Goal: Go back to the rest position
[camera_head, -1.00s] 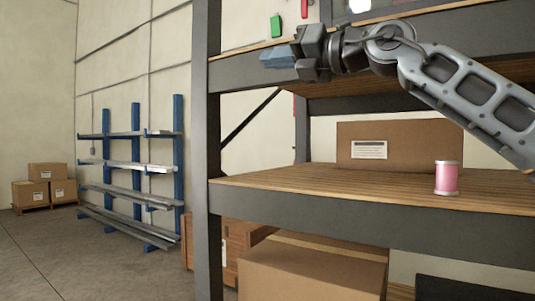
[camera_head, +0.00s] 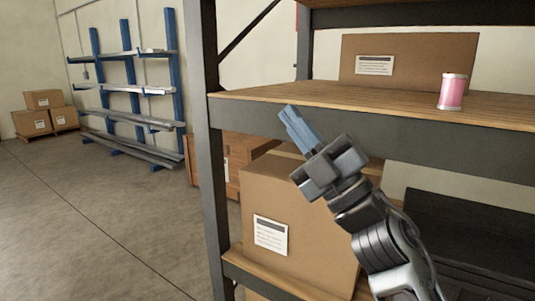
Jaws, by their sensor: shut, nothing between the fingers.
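My gripper (camera_head: 292,114) is in the middle of the view, with its blue fingers together and nothing between them. It points up and to the left, in front of the shelf's dark front beam. My arm comes in from the bottom right. A pink spool-like cylinder with pale ends (camera_head: 452,92) stands upright on the wooden shelf board (camera_head: 330,93), to the right of my gripper and apart from it.
A cardboard box (camera_head: 410,62) stands at the back of the shelf. A larger labelled carton (camera_head: 275,200) is on the lower level. The dark upright (camera_head: 209,150) is left of my gripper. A blue rack (camera_head: 125,90) and stacked boxes (camera_head: 45,112) stand far left. The left floor is clear.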

